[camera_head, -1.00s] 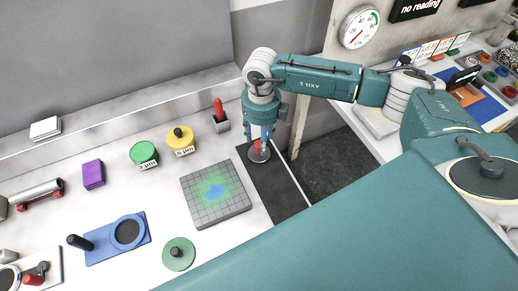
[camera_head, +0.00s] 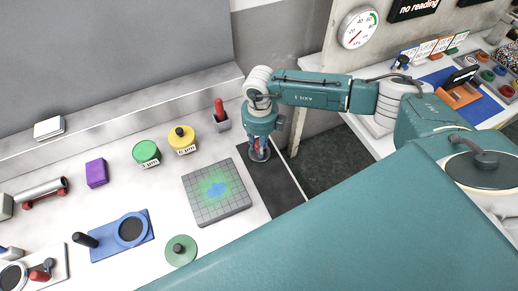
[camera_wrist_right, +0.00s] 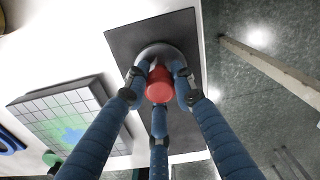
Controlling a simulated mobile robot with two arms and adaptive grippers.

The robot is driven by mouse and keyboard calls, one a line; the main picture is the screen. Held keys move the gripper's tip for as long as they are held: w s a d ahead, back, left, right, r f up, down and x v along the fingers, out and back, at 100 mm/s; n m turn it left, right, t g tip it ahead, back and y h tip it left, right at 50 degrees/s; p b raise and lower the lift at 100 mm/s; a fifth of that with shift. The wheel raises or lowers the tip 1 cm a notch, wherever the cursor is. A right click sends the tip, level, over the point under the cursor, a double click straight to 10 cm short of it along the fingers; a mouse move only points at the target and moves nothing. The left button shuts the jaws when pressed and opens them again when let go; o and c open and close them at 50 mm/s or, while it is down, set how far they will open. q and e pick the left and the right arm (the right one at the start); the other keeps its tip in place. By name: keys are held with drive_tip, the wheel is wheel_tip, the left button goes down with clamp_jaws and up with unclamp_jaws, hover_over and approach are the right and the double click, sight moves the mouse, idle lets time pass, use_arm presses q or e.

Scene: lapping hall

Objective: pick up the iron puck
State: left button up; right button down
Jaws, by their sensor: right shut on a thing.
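The iron puck (camera_wrist_right: 146,54) is a grey disc with a red knob (camera_wrist_right: 159,84) on top. It lies on the dark mat (camera_head: 277,190) near the right end of the white bench. My right gripper (camera_head: 258,150) points down over it in the head view. In the right wrist view, its blue fingers (camera_wrist_right: 158,90) are closed around the red knob. The fingers hide much of the puck, and I cannot tell whether it touches the mat. My left gripper is in neither view.
Left of the mat is a gridded grey plate (camera_head: 232,203) with a green and blue patch. A green disc (camera_head: 180,250), green tin (camera_head: 146,152), yellow tin (camera_head: 181,138) and red-handled holder (camera_head: 221,119) stand nearby. The bench edge is right of the mat.

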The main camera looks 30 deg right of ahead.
wheel_tip(320, 180, up, 20)
drive_tip(key=b, duration=0.5)
drive_tip(key=c, duration=2.1)
unclamp_jaws()
clamp_jaws()
